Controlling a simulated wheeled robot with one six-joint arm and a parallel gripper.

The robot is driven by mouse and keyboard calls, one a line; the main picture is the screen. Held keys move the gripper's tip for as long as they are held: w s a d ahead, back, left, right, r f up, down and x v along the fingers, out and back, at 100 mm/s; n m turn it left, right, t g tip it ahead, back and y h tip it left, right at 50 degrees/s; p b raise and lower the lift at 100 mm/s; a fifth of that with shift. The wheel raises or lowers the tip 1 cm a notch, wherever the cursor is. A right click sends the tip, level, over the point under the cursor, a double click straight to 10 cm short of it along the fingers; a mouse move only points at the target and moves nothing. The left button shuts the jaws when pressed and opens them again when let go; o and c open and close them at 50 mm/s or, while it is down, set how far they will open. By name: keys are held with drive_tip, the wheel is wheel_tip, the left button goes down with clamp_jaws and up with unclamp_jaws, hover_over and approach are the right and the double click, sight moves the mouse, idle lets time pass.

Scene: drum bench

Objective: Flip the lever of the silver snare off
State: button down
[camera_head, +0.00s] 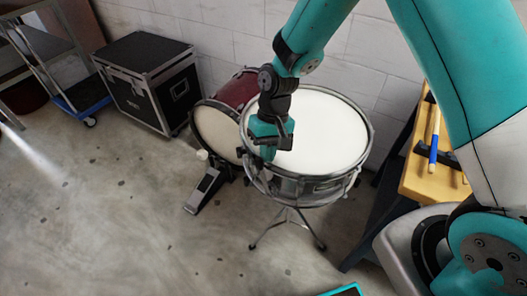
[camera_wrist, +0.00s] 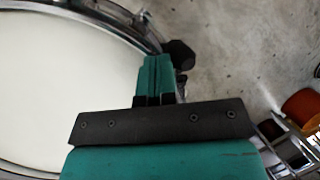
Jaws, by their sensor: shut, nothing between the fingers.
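The silver snare (camera_head: 310,190) stands on a tripod stand in the middle of the head view, its white head facing up. In the wrist view its white head and chrome rim (camera_wrist: 95,10) fill the left side. My gripper (camera_head: 267,153) is at the snare's near-left rim, fingers pointing down. In the wrist view its teal fingers (camera_wrist: 156,65) are together, empty, at the rim's outer edge. A dark fitting (camera_wrist: 180,54) shows just right of the fingertips, possibly the lever; I cannot tell its position or whether I touch it. In the head view my gripper hides that part.
A dark red bass drum (camera_head: 236,90) with a pedal (camera_head: 205,190) stands left of the snare. A black case (camera_head: 150,80) and a metal cart are farther left. A yellow-topped bench (camera_head: 425,180) with drumsticks is at right. The front-left floor is clear.

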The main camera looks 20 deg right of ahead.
drive_tip(key=shift+s, duration=0.1)
drive_tip(key=shift+s+d+f, duration=0.15)
drive_tip(key=shift+s+d, duration=0.35)
idle(0.3)
drive_tip(key=shift+d, duration=0.3)
drive_tip(key=d, duration=0.1)
drive_tip(key=d+r, duration=0.1)
drive_tip(key=w+d+p, duration=0.1)
drive_tip(key=d, duration=0.1)
drive_tip(key=shift+r, duration=0.25)
wheel_tip(320, 180, up, 8)
drive_tip(key=d, duration=0.2)
drive_tip(key=shift+w+d, duration=0.2)
drive_tip(key=shift+w, duration=0.25)
